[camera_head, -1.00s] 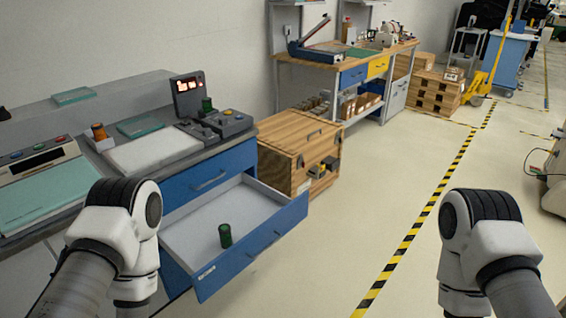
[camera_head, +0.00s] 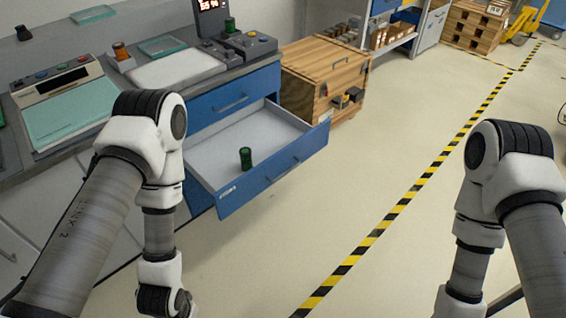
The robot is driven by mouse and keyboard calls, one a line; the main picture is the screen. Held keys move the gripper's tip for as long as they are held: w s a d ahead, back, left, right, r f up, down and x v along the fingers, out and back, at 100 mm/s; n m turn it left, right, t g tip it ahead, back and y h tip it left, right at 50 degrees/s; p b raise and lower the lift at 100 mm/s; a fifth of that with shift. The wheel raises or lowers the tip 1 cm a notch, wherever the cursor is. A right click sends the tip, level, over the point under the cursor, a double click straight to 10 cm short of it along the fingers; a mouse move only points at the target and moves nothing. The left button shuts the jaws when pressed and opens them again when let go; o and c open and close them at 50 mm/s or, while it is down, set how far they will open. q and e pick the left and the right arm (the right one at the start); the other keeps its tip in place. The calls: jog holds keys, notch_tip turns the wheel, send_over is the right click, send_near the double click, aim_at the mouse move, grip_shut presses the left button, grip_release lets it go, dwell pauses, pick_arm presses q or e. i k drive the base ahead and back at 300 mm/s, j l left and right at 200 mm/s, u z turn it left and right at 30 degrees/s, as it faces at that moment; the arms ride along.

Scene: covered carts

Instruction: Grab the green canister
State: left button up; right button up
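A dark green canister (camera_head: 246,158) stands upright inside an open blue drawer (camera_head: 275,185) with a light grey interior, near the drawer's front left part. Another small dark green cylinder (camera_head: 230,25) stands on the console at the back of the worktop. My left arm is at the left of the drawer, bent downward, and my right arm is at the far right. Both grippers are below the picture's edge, so neither can be seen. Nothing visible touches the canister.
The grey worktop (camera_head: 85,140) carries a scale, a white pad and an orange-brown jar (camera_head: 121,50). A wooden crate (camera_head: 325,70) stands right of the drawer. The floor (camera_head: 390,140) with yellow-black tape is clear between my arms.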

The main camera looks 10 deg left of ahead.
aim_at(245, 153)
jog(key=i+j, duration=0.35)
jog(key=j, duration=0.15)
jog(key=i+j, duration=0.35)
jog(key=j, duration=0.15)
